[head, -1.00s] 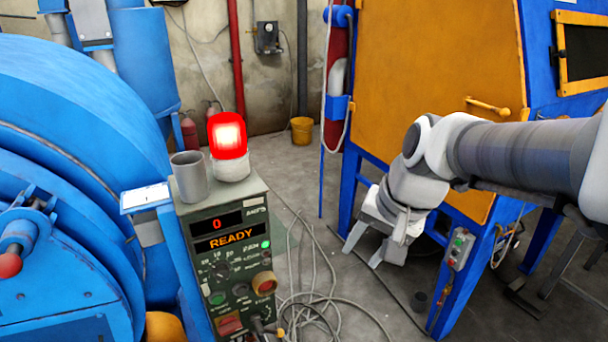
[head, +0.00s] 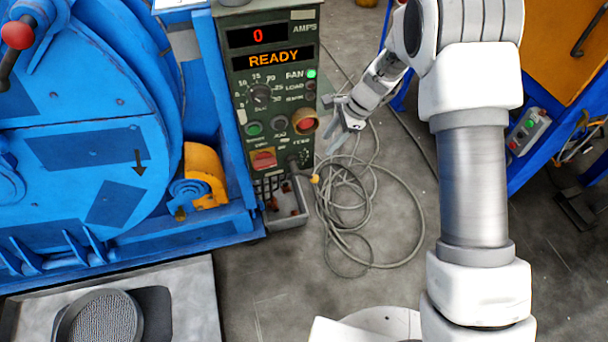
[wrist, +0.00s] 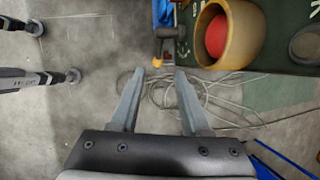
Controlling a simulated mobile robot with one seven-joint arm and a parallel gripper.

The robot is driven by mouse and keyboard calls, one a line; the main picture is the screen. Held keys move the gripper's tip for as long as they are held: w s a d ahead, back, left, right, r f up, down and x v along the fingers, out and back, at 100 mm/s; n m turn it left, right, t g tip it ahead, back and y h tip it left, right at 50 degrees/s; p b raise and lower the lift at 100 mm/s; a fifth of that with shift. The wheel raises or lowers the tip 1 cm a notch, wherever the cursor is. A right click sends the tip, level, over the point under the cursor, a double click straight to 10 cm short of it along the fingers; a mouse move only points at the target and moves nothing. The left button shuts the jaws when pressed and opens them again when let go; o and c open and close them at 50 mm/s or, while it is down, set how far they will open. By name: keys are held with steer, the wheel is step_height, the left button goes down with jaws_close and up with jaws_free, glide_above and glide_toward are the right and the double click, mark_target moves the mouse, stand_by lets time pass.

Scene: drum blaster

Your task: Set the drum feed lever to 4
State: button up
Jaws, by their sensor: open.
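The green control panel (head: 275,100) reads "0" amps and "READY". A small dark lever-like part (head: 293,164) projects from its lower right, below a label that looks like "FEED"; I cannot read its scale or setting. In the wrist view, what looks like the same dark part (wrist: 170,32) lies beyond my fingertips. My gripper (head: 333,124) is open and empty, just right of the panel's lower half. In the wrist view its two fingers (wrist: 160,74) are apart with only floor and cables between them.
A red button in a yellow collar (head: 304,121) sticks out of the panel near my gripper; it is large in the wrist view (wrist: 228,38). Loose grey cables (head: 365,210) lie on the floor. The blue drum machine (head: 80,130) stands left. A red-ball handle (head: 18,34) is on it.

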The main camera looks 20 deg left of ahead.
mark_target(303, 174)
steer(key=b+x, duration=0.5)
steer(key=x, duration=1.3)
steer(key=shift+f, duration=0.3)
jaws_close()
stand_by(0.6)
